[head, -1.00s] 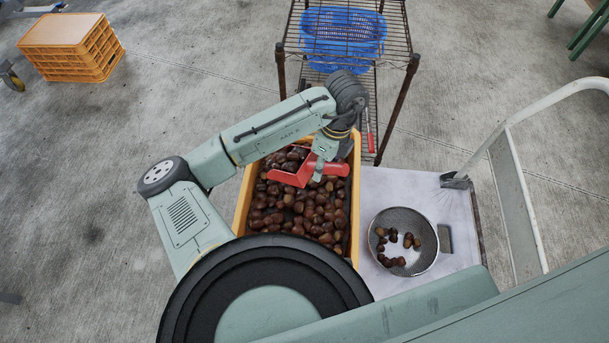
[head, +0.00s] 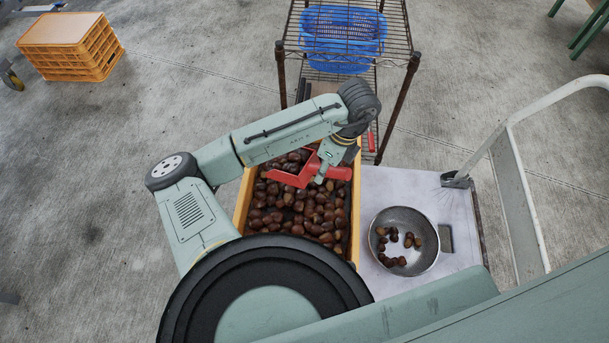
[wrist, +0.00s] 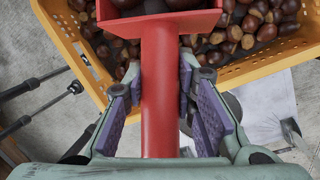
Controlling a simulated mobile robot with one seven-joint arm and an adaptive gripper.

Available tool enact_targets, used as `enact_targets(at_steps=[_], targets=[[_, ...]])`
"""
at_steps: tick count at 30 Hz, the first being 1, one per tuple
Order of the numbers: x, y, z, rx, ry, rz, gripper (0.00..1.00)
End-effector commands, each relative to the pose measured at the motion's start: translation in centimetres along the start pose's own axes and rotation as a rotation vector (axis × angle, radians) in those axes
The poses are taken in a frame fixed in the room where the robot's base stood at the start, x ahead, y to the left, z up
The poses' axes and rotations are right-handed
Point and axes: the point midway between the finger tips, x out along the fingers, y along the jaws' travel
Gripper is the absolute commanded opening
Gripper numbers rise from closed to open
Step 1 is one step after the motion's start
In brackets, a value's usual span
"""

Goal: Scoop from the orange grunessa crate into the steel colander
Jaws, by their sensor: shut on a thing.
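The orange crate (head: 243,212) is full of brown chestnuts, and its rim also shows in the wrist view (wrist: 75,62). My gripper (wrist: 160,105) is shut on the handle of a red scoop (wrist: 160,75). In the head view the scoop (head: 290,179) is over the far part of the crate, and my wrist partly hides it. Dark chestnuts sit in the scoop's pan at the top of the wrist view. The steel colander (head: 388,216) stands on the white table top (head: 385,183) right of the crate, with several chestnuts in it.
A wire rack (head: 402,45) with a blue basket (head: 343,30) stands beyond the crate. A small grey block (head: 446,239) lies right of the colander. A white step-ladder frame (head: 518,190) rises at the right. Stacked orange crates (head: 65,58) stand far left.

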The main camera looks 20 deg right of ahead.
Motion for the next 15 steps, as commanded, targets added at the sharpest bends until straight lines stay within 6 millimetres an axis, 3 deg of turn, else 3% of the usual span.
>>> enact_targets(at_steps=[15], targets=[[3.2, -0.8, -2.1, -0.033, -0.224, 0.027, 0.00]])
